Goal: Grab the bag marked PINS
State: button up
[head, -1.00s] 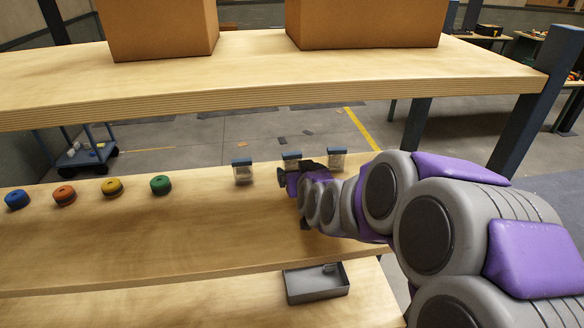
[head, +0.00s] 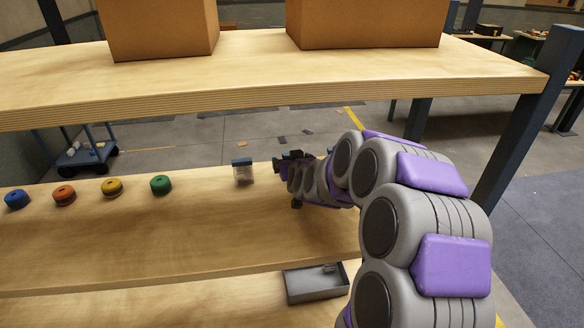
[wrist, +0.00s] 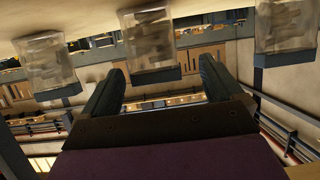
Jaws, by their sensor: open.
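Three clear bags with dark blue header strips stand in a row on the wooden shelf. In the head view, only the left bag (head: 243,172) shows; my arm hides the others. The wrist view looks upside down, headers lowest: a left bag (wrist: 48,65), a middle bag (wrist: 150,42) and a right bag (wrist: 285,28). No lettering is readable, so I cannot tell which is marked PINS. My gripper (wrist: 162,68) is open and empty, its fingers on either side of the middle bag's header in the picture. It also shows in the head view (head: 279,166), just right of the left bag.
Blue (head: 17,199), orange (head: 64,195), yellow (head: 112,187) and green (head: 161,184) round pieces stand left on the shelf. A grey tray (head: 300,293) sits on a lower board. An upper shelf (head: 250,92) with cardboard boxes (head: 160,28) overhangs the arm.

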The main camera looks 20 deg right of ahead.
jog(key=shift+d+x, duration=0.2)
jog(key=shift+x, duration=1.25)
jog(key=shift+d+x, duration=0.15)
jog(key=shift+x, duration=1.25)
jog(key=shift+s+f, duration=0.1)
jog(key=shift+s, duration=0.1)
jog(key=shift+c, duration=0.5)
jog(key=c, duration=1)
